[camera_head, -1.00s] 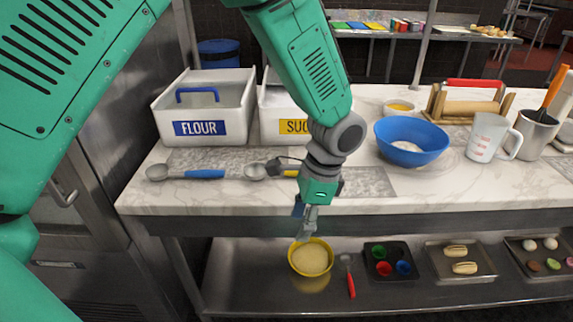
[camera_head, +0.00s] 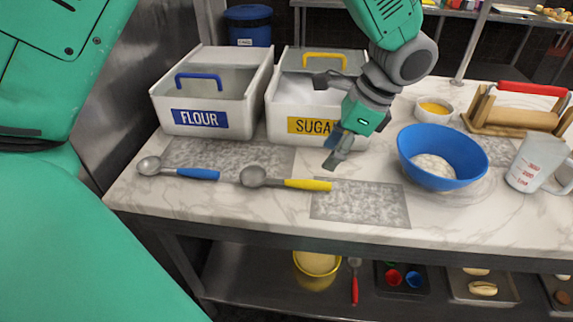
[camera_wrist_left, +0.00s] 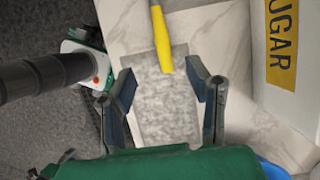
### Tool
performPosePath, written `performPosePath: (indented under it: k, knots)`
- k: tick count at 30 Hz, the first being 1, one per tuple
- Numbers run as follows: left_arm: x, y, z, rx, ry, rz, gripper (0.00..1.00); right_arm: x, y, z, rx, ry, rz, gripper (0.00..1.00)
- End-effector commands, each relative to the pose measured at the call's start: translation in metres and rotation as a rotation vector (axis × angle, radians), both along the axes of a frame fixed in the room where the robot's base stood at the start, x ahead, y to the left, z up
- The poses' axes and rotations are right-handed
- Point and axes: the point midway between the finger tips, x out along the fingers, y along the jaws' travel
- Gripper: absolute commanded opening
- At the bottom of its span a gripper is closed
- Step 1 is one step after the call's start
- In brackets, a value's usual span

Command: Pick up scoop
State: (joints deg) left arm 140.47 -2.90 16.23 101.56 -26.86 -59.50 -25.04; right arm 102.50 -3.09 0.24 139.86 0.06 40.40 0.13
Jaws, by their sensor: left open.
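A metal scoop with a yellow handle (camera_head: 285,182) lies on the marble counter in front of the sugar bin. A metal scoop with a blue handle (camera_head: 180,171) lies to its left. My left gripper (camera_head: 338,150) is open and empty above the counter, beyond the yellow handle's right end and in front of the sugar bin. In the left wrist view, the end of the yellow handle (camera_wrist_left: 161,42) shows just beyond the gap between the open fingertips (camera_wrist_left: 160,78), apart from them. My right gripper is not in view.
A flour bin (camera_head: 215,100) and a sugar bin (camera_head: 285,103) stand behind the scoops. A blue bowl (camera_head: 440,165) and a measuring cup (camera_head: 530,160) stand to the right. Grey patterned mats (camera_head: 360,203) lie on the counter. A lower shelf holds a yellow bowl (camera_head: 317,264).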

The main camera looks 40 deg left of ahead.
Motion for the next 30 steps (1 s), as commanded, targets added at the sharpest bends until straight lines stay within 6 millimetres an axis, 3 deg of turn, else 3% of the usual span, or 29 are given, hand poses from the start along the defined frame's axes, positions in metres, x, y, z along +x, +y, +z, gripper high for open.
performPosePath:
  k: [4,13,21,30]
  knots:
    - [-0.005,0.006,-0.028,0.003,0.004,0.001,0.45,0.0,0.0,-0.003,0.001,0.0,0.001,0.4]
    - [-0.01,0.008,-0.05,0.011,0.004,0.0,0.45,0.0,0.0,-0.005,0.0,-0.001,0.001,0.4]
    - [-0.015,0.03,-0.086,0.003,0.004,0.001,0.45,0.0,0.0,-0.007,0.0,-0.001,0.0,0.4]
    - [-0.017,0.032,-0.092,0.004,0.003,0.0,0.45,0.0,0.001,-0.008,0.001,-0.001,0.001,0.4]
